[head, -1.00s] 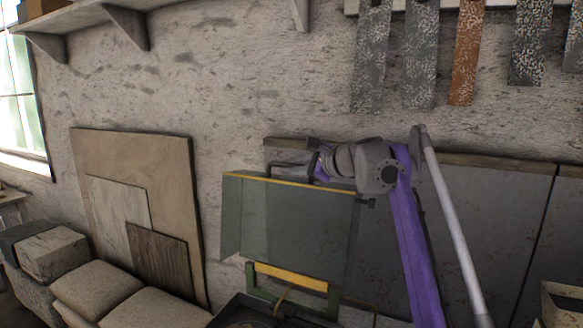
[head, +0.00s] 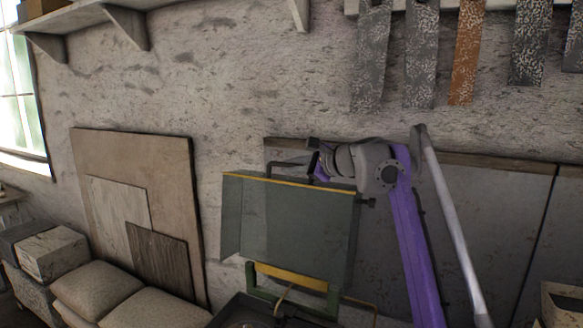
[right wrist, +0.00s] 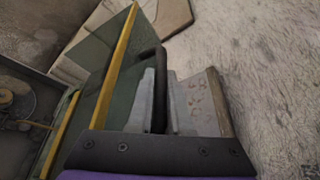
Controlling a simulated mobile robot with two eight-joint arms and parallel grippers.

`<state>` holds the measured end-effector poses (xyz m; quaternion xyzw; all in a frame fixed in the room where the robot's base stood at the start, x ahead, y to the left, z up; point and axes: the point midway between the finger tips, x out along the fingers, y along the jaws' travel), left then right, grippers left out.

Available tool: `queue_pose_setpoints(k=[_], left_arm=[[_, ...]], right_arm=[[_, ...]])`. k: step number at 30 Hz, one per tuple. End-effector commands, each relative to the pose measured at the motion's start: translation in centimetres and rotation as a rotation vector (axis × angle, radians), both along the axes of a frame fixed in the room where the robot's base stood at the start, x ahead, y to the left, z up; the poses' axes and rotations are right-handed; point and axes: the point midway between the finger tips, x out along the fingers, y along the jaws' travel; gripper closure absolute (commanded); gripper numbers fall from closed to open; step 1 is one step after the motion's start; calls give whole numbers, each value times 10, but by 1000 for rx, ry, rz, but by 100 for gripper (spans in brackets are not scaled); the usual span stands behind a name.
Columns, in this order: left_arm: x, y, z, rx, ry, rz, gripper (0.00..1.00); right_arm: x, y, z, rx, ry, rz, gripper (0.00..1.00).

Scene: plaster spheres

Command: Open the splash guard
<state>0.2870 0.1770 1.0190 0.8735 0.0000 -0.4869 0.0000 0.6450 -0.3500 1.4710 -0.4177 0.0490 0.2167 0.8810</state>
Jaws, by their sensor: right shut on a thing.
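The splash guard (head: 300,215) is a greenish see-through panel with a yellow strip along its top edge, standing upright above a dark machine tray. A dark handle (head: 277,165) sticks up from its top edge. My right gripper (head: 314,162) reaches in from the right at the top of the guard. In the right wrist view, my right gripper (right wrist: 159,100) is shut on the dark handle (right wrist: 158,60), with one finger on each side of it. The guard (right wrist: 112,70) also shows there, left of the fingers. My left gripper is not in view.
The dark tray (head: 232,312) is below the guard, with a green and yellow bracket (head: 290,277) between. Grey boards (head: 490,215) lean on the wall at the right. Brown boards (head: 170,165) and sacks (head: 98,288) are at the left.

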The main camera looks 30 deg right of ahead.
Motion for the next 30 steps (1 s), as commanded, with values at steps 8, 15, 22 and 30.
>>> queue_pose_setpoints(k=[8,15,22,30], left_arm=[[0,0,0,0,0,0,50],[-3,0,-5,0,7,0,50],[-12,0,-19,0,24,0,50],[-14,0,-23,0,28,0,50]], right_arm=[[0,0,0,0,1,-1,100],[-5,7,-2,-18,-12,1,100],[-26,34,-5,-93,-70,3,100],[-40,52,-6,-151,-119,1,100]])
